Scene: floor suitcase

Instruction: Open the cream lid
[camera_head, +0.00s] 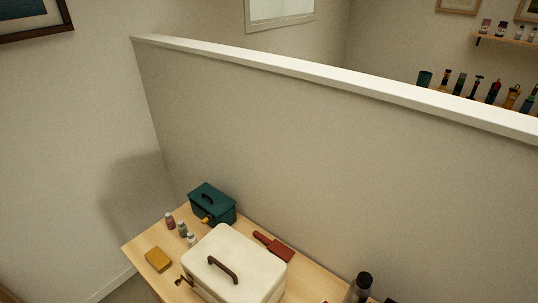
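A cream case with a cream lid (246,256) stands on a light wooden table at the bottom middle of the head view. The lid looks shut and has a dark brown curved handle (223,270) on top. A brown metal latch or fitting (184,281) shows at the case's left side. The lower part of the case is cut off by the frame's bottom edge. Neither of my grippers shows in this view.
On the wooden table (141,246) are a teal box (212,204), several small bottles (182,229), a mustard block (158,260) and a red brush-like object (273,246). A dark-capped bottle (359,288) stands at right. A half-height wall (300,160) rises behind.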

